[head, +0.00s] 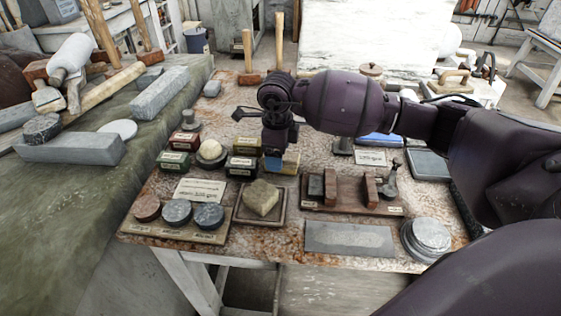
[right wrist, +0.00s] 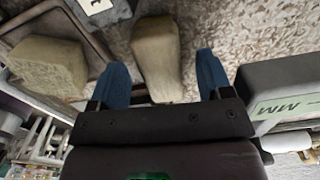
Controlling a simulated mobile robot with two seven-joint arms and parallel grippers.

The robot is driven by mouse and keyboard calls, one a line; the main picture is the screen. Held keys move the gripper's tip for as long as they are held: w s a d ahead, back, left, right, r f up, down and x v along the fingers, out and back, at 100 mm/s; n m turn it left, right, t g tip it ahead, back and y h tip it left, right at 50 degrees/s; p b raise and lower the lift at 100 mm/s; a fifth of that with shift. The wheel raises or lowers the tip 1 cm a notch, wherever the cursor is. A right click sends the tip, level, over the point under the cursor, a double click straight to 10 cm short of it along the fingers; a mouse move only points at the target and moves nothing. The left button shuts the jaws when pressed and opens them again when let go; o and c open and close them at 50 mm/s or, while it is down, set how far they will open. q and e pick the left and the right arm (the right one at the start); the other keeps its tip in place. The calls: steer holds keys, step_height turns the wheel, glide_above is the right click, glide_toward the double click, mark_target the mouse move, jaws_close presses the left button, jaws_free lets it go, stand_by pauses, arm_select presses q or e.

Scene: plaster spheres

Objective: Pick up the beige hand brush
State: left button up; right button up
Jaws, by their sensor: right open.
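The beige hand brush (head: 291,162) lies on the stone-topped table, partly hidden behind my right gripper (head: 274,163) in the head view. In the right wrist view, a pale beige block-like body that looks like the brush (right wrist: 157,52) lies between the two blue fingers of my right gripper (right wrist: 162,68). The fingers are apart, with a gap on both sides of it. I cannot tell how far above the tabletop the fingertips are. My left gripper is not in view.
A rough beige block (head: 262,197) sits in a shallow tray left of the brush; it also shows in the right wrist view (right wrist: 45,65). Small labelled boxes (head: 243,166) stand close by on the left. A board with upright brown blocks (head: 345,205) lies to the right.

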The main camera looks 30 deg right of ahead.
step_height(320, 180, down, 3)
steer(key=shift+r, duration=0.15)
steer(key=shift+r, duration=0.1)
steer(key=c, duration=1)
step_height(320, 180, up, 19)
steer(key=shift+r+p, duration=0.2)
steer(key=shift+p, duration=0.8)
steer(key=shift+c, duration=0.2)
steer(key=shift+r, duration=0.3)
